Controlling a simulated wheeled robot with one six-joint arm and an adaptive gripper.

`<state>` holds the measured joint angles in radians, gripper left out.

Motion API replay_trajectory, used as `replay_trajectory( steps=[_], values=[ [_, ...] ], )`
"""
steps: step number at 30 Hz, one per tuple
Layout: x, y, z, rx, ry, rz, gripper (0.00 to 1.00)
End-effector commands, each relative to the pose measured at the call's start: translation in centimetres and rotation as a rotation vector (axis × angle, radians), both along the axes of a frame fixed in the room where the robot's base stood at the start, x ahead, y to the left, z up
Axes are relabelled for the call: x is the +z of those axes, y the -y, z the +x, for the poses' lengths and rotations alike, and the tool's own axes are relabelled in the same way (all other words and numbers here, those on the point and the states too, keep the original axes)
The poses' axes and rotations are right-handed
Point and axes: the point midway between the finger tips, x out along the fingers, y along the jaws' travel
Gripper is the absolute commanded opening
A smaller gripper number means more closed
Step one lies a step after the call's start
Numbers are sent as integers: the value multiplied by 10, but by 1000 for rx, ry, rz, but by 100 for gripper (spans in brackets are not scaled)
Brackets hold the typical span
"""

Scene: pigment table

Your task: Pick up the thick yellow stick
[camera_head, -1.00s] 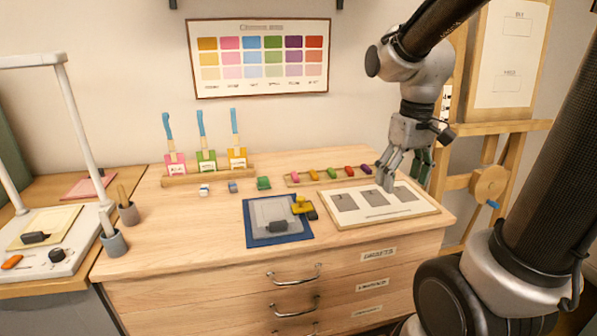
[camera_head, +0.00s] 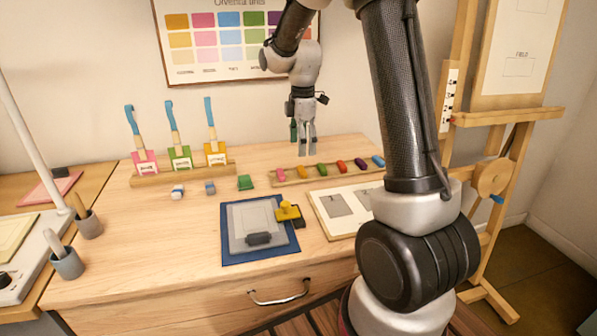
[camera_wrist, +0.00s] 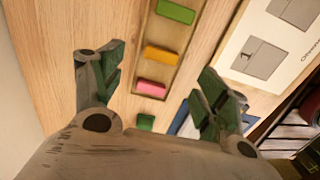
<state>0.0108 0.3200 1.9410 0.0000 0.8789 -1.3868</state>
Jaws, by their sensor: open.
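The thick yellow stick (camera_head: 302,171) lies in a wooden tray (camera_head: 330,178), between a pink stick (camera_head: 280,174) and a green stick (camera_head: 322,169). In the wrist view the yellow stick (camera_wrist: 162,54) shows between my spread fingers, with the pink stick (camera_wrist: 150,89) beside it and the green stick (camera_wrist: 176,12) farther up. My gripper (camera_head: 304,150) is open and empty, pointing down above the left part of the tray. It also shows in the wrist view (camera_wrist: 150,70), with nothing between its green pads. No contact with the stick shows.
Red (camera_head: 341,166), purple (camera_head: 361,164) and blue (camera_head: 378,161) sticks lie farther right in the tray. A green block (camera_head: 245,182) sits to its left. A white board (camera_head: 323,215) is partly hidden by my arm.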

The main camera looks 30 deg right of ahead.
Motion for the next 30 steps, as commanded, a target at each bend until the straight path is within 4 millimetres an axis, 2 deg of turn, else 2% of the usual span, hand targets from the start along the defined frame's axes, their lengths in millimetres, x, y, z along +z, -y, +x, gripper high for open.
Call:
replay_trajectory(
  steps=[8, 16, 25, 26, 30],
  values=[
    [-31, 0, -2, 18, -4, 0, 74],
    [-71, 1, -3, 17, -3, 0, 74],
    [-77, 1, -3, 16, -1, 0, 74],
    [-77, 1, -3, 16, -1, 0, 70],
    [-77, 1, -3, 16, -1, 0, 45]
  ],
)
